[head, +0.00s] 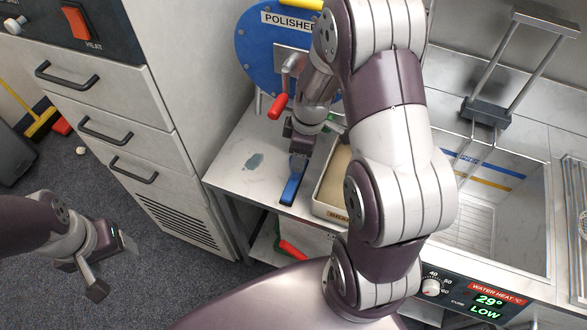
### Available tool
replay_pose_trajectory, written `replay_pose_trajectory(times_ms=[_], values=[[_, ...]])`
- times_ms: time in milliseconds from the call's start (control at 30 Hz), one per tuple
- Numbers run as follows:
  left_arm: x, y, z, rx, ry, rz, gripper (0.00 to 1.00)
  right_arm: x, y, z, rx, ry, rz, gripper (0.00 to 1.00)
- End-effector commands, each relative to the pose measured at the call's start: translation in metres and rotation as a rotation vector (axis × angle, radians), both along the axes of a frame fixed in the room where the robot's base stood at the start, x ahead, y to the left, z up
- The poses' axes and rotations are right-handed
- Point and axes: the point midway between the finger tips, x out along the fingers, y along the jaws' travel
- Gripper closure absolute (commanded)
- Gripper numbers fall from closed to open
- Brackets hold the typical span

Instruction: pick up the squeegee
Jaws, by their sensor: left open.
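My left gripper (112,268) is open and empty at the lower left, over the floor and well away from the worktop. Its two fingers stand apart.
A tray (325,208) stands right of the blue tool. The blue polisher (255,55) with a red-handled crank (278,105) is behind. A sink (500,215) lies right. A drawer cabinet (105,75) stands left. A yellow T-shaped tool (40,122) lies on the floor.

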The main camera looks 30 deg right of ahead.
Motion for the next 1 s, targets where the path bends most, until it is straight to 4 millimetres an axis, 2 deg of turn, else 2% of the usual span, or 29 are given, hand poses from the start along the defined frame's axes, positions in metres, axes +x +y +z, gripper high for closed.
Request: replay_pose_trajectory(times_ms=[267, 333, 433, 600, 633, 667, 800, 1000], values=[[0.000, 0.000, 0.009, 0.000, 0.000, 0.000, 0.31, -0.001, 0.012, -0.046, -0.001, 0.005, 0.005, 0.41], [0.000, 0.000, 0.006, 0.000, 0.000, 0.000, 0.31, 0.001, 0.012, -0.059, -0.001, 0.002, 0.005, 0.41], [0.000, 0.000, 0.006, 0.000, 0.000, 0.000, 0.31, 0.002, 0.013, -0.067, -0.002, 0.001, 0.004, 0.41], [0.000, 0.000, 0.006, 0.000, 0.000, 0.000, 0.31, 0.002, 0.013, -0.067, -0.002, -0.001, 0.004, 0.41], [0.000, 0.000, 0.006, 0.000, 0.000, 0.000, 0.31, 0.002, 0.013, -0.067, -0.002, -0.001, 0.004, 0.44], [0.000, 0.000, 0.006, 0.000, 0.000, 0.000, 0.31, 0.002, 0.013, -0.067, -0.002, -0.001, 0.004, 0.54], [0.000, 0.000, 0.006, 0.000, 0.000, 0.000, 0.31, 0.002, 0.013, -0.066, -0.002, -0.001, 0.004, 1.00], [0.000, 0.000, 0.006, 0.000, 0.000, 0.000, 0.31, 0.002, 0.013, -0.066, -0.002, -0.001, 0.004, 1.00]])
